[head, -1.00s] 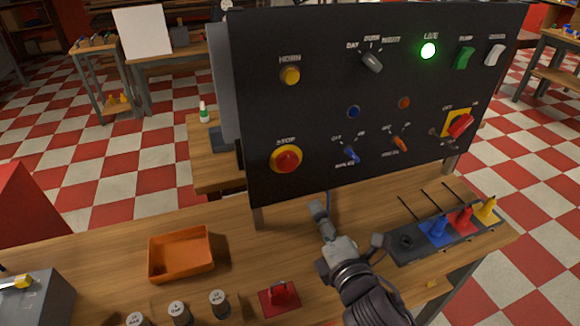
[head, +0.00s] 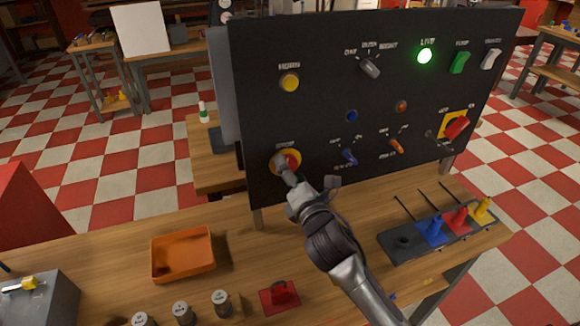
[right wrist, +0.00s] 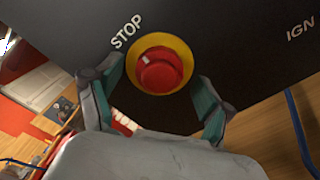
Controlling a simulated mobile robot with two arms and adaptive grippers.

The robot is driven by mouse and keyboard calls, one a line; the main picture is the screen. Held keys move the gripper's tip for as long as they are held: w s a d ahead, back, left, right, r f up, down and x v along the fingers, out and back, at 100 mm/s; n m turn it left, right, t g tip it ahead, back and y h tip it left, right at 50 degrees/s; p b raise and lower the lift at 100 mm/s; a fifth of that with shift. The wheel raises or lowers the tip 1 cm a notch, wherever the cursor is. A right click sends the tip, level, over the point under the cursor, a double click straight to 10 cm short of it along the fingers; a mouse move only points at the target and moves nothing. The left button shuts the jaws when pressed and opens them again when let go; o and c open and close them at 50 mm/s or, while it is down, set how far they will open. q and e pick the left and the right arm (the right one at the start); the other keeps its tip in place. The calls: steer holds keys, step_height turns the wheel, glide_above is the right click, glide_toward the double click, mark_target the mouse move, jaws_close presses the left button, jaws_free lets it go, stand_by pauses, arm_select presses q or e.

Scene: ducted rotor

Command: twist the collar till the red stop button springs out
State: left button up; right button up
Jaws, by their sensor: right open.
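The red stop button (right wrist: 160,72) sits in a yellow collar (right wrist: 183,50) on the black panel (right wrist: 60,40), under the word STOP. In the head view the red stop button (head: 293,160) is partly hidden by my right gripper (head: 281,165). In the right wrist view my right gripper (right wrist: 155,105) is open, with one finger to each side below the button. The fingers look apart from the button, which is seen between and beyond them. My left gripper is not in view.
The panel also carries a yellow horn button (head: 289,82), a lit green lamp (head: 425,56), and several switches. An orange tray (head: 183,255), a red padlock-like piece (head: 279,297) and a rack of coloured pieces (head: 405,243) are on the wooden bench.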

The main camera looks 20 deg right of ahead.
steer(key=shift+w, duration=0.4)
steer(key=c, duration=1.2)
steer(key=shift+o, duration=0.2)
steer(key=shift+m, duration=0.4)
steer(key=shift+m+p, duration=1.1)
steer(key=shift+m, duration=2)
